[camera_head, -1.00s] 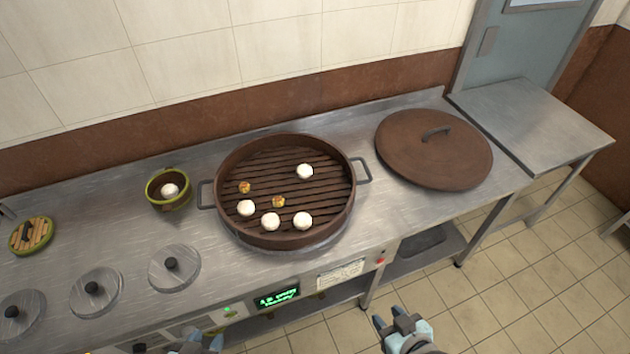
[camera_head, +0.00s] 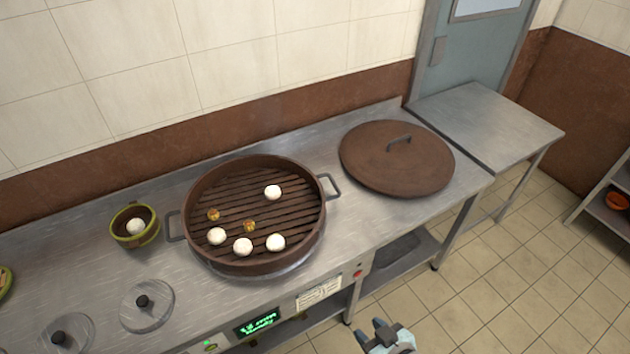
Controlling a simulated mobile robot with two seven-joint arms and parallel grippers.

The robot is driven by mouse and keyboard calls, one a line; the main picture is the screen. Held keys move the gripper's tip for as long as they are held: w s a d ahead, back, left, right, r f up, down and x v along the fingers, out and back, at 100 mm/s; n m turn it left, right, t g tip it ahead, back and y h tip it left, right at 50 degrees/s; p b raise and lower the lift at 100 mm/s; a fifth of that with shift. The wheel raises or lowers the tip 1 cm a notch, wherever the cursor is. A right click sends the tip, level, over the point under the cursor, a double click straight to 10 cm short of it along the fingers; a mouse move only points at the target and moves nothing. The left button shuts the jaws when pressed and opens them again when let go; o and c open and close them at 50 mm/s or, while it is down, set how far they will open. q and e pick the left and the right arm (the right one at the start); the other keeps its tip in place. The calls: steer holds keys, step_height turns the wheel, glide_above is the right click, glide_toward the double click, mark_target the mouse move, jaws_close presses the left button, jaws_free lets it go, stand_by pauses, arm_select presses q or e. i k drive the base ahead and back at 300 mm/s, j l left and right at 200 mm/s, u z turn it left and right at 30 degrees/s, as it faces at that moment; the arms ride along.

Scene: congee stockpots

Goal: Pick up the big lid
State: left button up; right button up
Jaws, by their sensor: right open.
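The big lid (camera_head: 396,165) is a round brown disc with a dark bar handle (camera_head: 399,143) on top. It lies flat on the right part of the steel counter, to the right of the large steamer. My right gripper (camera_head: 371,333) shows at the bottom edge, in front of the counter. It is open and empty, well apart from the lid. My left gripper is not in view.
The large round steamer (camera_head: 193,246) holds several white buns and small yellow pieces. A small green-rimmed steamer (camera_head: 121,238) and small grey lids (camera_head: 161,314) are on the left. A lower steel table (camera_head: 490,115) adjoins at right. The floor in front is clear.

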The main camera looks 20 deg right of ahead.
mark_target(392, 159)
steer(key=l+u, duration=0.15)
steer(key=u, duration=0.3)
steer(key=l+u, duration=0.15)
steer(key=u, duration=0.3)
steer(key=l+u, duration=0.2)
steer(key=l, duration=0.15)
steer(key=k+l+u, duration=0.2)
steer(key=l+u, duration=0.25)
steer(key=l, duration=0.2)
steer(key=k+l+u, duration=0.1)
steer(key=l, duration=0.25)
steer(key=k+l, duration=0.2)
steer(key=k+l+u, duration=0.15)
steer(key=l, duration=0.3)
